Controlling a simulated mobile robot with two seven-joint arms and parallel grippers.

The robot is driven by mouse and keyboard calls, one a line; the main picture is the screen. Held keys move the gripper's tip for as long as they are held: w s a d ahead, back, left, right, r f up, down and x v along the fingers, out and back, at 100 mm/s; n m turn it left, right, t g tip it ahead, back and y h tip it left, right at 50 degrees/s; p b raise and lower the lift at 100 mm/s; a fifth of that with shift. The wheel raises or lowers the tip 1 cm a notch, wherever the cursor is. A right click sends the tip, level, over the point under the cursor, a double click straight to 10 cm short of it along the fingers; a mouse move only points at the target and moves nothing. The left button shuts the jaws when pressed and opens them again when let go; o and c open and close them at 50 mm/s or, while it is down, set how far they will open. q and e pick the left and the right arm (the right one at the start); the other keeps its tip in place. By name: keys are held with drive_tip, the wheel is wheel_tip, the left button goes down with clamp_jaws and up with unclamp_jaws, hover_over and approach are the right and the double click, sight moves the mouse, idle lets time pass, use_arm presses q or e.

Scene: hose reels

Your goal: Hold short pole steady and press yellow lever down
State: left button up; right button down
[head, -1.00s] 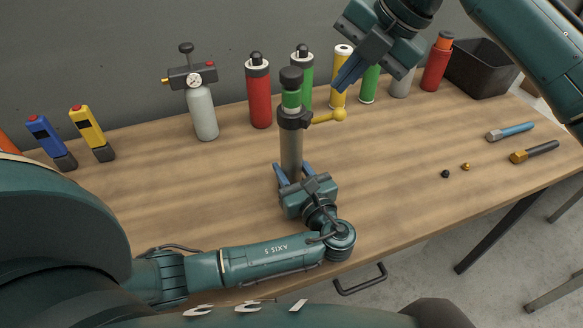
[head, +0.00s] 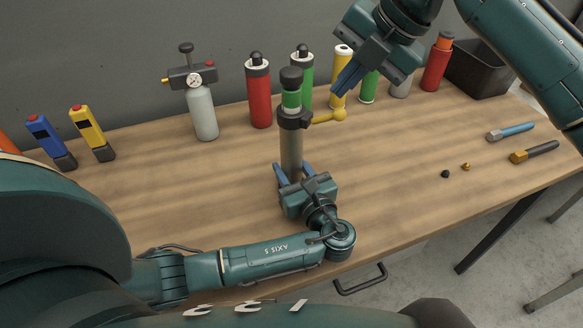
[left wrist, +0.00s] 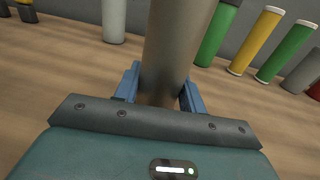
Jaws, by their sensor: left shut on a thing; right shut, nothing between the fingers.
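The short pole (head: 291,153) stands upright on the wooden table, with a black collar, a green band and a black cap at its top. It also fills the middle of the left wrist view (left wrist: 172,45). The yellow lever (head: 329,117) sticks out to the right from the collar and ends in a round knob. My left gripper (head: 290,175) is shut on the pole near its base, one blue finger on each side. My right gripper (head: 347,86) is shut and empty, above the lever knob and apart from it.
Behind stand a grey cylinder with gauge (head: 201,110), a red cylinder (head: 259,95) and several coloured cylinders. A black bin (head: 482,68) is at the back right. Two tools, one blue-handled (head: 515,131), lie at right near small caps (head: 466,167). The table's front right is clear.

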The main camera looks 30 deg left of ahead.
sight(344, 111)
drive_tip(key=shift+f, duration=3.15)
drive_tip(key=shift+r, duration=4.6)
drive_tip(key=shift+d, duration=0.1)
drive_tip(key=shift+d, duration=2.95)
use_arm(q)
drive_tip(key=o, duration=1.3)
